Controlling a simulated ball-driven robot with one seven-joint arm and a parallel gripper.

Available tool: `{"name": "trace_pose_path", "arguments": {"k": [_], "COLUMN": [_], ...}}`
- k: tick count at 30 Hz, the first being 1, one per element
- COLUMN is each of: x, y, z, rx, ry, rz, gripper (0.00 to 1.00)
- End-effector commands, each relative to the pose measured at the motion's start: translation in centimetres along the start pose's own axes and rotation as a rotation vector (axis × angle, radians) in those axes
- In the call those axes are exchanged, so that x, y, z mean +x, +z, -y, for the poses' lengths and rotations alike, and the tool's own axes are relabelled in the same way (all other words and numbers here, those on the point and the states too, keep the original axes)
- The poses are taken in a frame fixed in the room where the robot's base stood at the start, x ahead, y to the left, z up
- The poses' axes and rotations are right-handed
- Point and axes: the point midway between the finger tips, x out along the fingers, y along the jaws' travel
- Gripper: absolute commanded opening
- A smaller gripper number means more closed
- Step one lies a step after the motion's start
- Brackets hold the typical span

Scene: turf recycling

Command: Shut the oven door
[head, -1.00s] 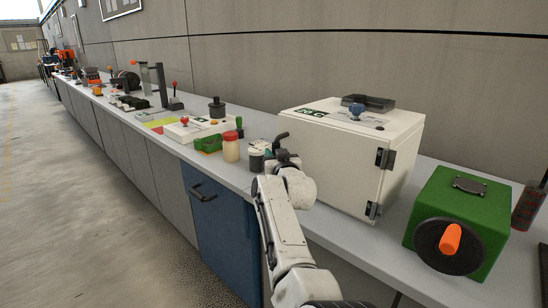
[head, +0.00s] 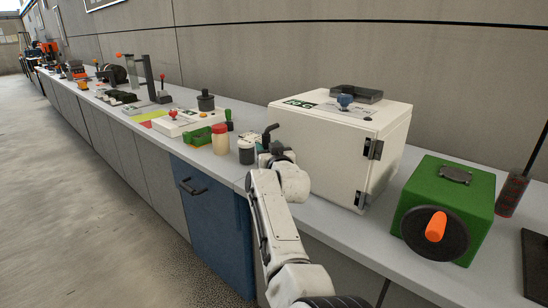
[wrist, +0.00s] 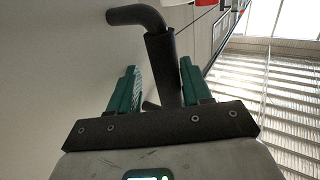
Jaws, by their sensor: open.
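The oven is a white box (head: 325,150) on the grey bench, with a blue knob and dark tray on top. Black hinges mark the right edge of its front door (head: 318,165). The door looks about flush with the body; I cannot tell if a small gap is left. A black bent handle (head: 270,129) stands at the door's left side and also shows in the wrist view (wrist: 163,62). My gripper (head: 268,150) is at this handle, largely hidden by my own wrist. In the wrist view my gripper's green fingers (wrist: 158,82) are apart, with the handle between them; contact is unclear.
A dark-lidded jar (head: 246,151), a red-lidded jar (head: 220,140) and a green bin (head: 198,137) stand left of the oven. A green box with an orange-handled black disc (head: 446,205) stands to its right. The floor (head: 110,230) at left is clear.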

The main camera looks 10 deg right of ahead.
Motion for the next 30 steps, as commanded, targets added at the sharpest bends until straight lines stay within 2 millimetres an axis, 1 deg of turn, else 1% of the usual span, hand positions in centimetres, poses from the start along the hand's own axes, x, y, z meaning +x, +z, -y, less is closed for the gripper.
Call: {"name": "trace_pose_path", "arguments": {"k": [1, 11, 24, 30], "x": [-0.4, -3.5, -8.8, -10.1], "y": [-0.1, -0.1, 0.0, 0.0], "z": [-0.4, -0.1, 0.0, -0.1], "rx": [-0.001, -0.002, -0.002, -0.001], "ry": [0.005, 0.001, -0.001, 0.000], "rz": [0.000, -0.001, 0.001, 0.001], "gripper": [0.49, 0.49, 0.49, 0.49]}}
